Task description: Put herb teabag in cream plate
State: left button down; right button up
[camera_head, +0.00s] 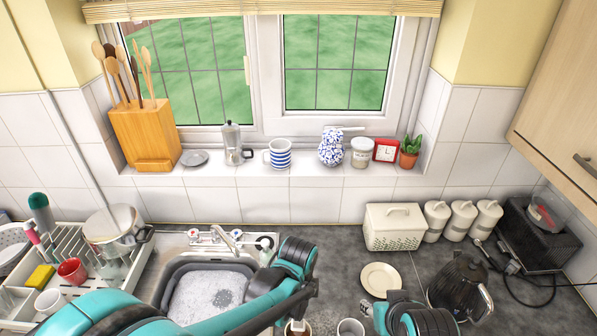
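The cream plate (381,279) lies on the dark worktop to the right of the sink, and its visible top looks empty. I cannot make out the herb teabag. My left arm reaches across the front of the sink; its dark gripper end (306,293) is near the sink's right edge, above and behind a small cup (297,328). My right arm's teal wrist is at the bottom, just in front of the plate, and its gripper (368,308) is partly hidden there. The fingers of both grippers are too small or covered to read.
A second cup (350,328) stands at the bottom edge. A black kettle (460,287) is right of the plate, and a cream bread bin (394,228) stands behind it. The soapy sink (212,295) and dish rack (98,268) are left.

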aim_at(381, 281)
jog(key=k, duration=1)
